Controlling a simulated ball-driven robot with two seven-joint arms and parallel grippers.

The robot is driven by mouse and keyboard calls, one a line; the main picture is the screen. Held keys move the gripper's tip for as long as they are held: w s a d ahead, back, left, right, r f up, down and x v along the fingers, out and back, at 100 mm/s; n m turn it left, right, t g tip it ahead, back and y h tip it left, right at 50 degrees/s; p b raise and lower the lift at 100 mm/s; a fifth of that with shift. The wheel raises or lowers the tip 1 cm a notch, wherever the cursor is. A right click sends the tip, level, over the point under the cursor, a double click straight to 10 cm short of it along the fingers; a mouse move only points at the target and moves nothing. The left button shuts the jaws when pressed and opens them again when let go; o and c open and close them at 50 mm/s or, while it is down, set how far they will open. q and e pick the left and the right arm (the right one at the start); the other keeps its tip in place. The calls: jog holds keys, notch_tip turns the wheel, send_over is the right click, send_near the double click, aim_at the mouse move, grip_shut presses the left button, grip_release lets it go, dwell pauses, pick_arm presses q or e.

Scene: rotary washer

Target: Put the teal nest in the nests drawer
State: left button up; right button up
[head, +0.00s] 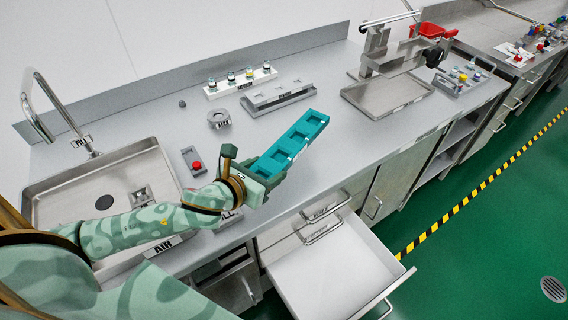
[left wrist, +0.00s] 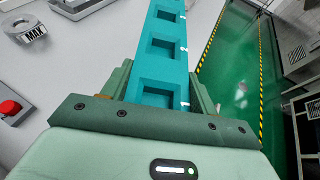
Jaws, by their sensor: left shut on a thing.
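The teal nest (head: 292,143) is a long block with several square pockets. My left gripper (head: 262,174) is shut on its near end and holds it near the front edge of the counter. In the left wrist view the nest (left wrist: 163,50) extends forward from between the fingers of the left gripper (left wrist: 158,92). An open drawer (head: 335,272), white inside and empty where it shows, stands out below the counter, to the lower right of the nest. I cannot read its label clearly. My right gripper is not in view.
A sink (head: 100,190) with a tap lies at the left. A red-button box (head: 194,161), a MAX ring (head: 219,118), a grey rail (head: 278,97) and a white rack of vials (head: 240,83) stand on the counter. A press stand (head: 388,92) is farther right. Green floor lies beyond the drawer.

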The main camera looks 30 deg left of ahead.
pick_arm(q)
jog(key=w, duration=0.1)
jog(key=w+f, duration=0.1)
jog(key=w, duration=0.1)
jog(key=w+a+f+b, duration=0.1)
jog(key=shift+w+f, duration=0.2)
jog(key=shift+w, duration=0.2)
jog(key=w+f+b, duration=0.1)
jog(key=w+f, duration=0.1)
jog(key=w+a+f+b, duration=0.1)
jog(key=w+f, duration=0.1)
jog(key=f, duration=0.1)
jog(key=shift+w+a+f+b, duration=0.1)
jog(key=shift+w+a+b, duration=0.1)
jog(key=shift+w+b, duration=0.15)
jog(key=shift+w+a+f+b, duration=0.15)
jog(key=shift+f+b, duration=0.35)
jog(key=shift+f, duration=0.45)
jog(key=shift+w+d+f+b, duration=0.1)
jog(key=shift+f+b, duration=0.35)
jog(key=shift+f, duration=0.45)
jog(key=shift+f, duration=0.2)
jog(key=o, duration=1.1)
